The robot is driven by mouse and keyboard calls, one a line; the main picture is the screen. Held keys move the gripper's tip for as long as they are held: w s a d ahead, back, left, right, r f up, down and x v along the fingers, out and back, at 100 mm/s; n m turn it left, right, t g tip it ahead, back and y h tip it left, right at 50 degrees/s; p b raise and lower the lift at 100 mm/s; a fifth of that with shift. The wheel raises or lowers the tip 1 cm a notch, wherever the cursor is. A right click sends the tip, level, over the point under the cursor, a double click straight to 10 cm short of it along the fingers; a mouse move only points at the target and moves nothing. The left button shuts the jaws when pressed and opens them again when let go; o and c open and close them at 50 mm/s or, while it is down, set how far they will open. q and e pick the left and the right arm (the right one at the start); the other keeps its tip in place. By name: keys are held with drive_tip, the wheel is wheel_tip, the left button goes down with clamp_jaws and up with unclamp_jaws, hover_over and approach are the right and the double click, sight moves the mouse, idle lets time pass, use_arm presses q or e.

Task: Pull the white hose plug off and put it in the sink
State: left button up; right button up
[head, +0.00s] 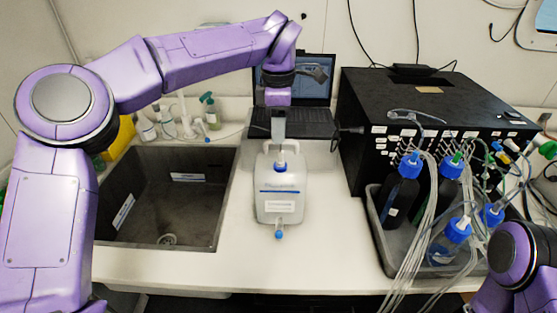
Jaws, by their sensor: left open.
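My left gripper (279,145) points down, open, just above the top of a white jug (279,205). Its fingers show edge-on, and nothing is seen held between them. The jug stands upright on the counter, with blue at its top opening (281,165), partly behind the fingers, and a blue-tipped spout low in front (279,234). I cannot make out the white hose plug for sure. The dark sink (190,215) lies left of the jug, with a drain in its floor. My right gripper is out of view; only part of my right arm shows at the lower right.
A laptop (300,122) stands behind the jug. A black instrument box (425,115) is at the right, with many tubes and a grey tray (387,245) of blue-capped bottles before it. Small bottles (210,112) stand behind the sink. The counter right of the jug is clear.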

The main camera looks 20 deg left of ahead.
sight(280, 151)
use_arm(q)
drive_tip(key=w+f+b, duration=0.1)
drive_tip(key=f, duration=0.1)
drive_tip(key=w+f+b, duration=0.1)
drive_tip(key=f, duration=0.1)
drive_tip(key=w+f+b, duration=0.1)
drive_tip(key=f, duration=0.1)
drive_tip(key=shift+w+b, duration=0.25)
drive_tip(key=shift+b, duration=0.15)
drive_tip(key=shift+s+f+b, duration=0.55)
drive_tip(key=shift+s+f, duration=0.4)
drive_tip(key=shift+f, duration=0.25)
drive_tip(key=shift+w+f, duration=0.3)
drive_tip(key=shift+w, duration=0.2)
drive_tip(key=shift+s+r, duration=0.2)
drive_tip(key=shift+s, duration=0.1)
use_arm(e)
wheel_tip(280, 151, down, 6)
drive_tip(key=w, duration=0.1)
use_arm(q)
drive_tip(key=shift+w, duration=0.15)
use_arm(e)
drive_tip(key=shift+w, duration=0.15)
use_arm(q)
drive_tip(key=shift+a+p, duration=0.1)
drive_tip(key=shift+p, duration=0.4)
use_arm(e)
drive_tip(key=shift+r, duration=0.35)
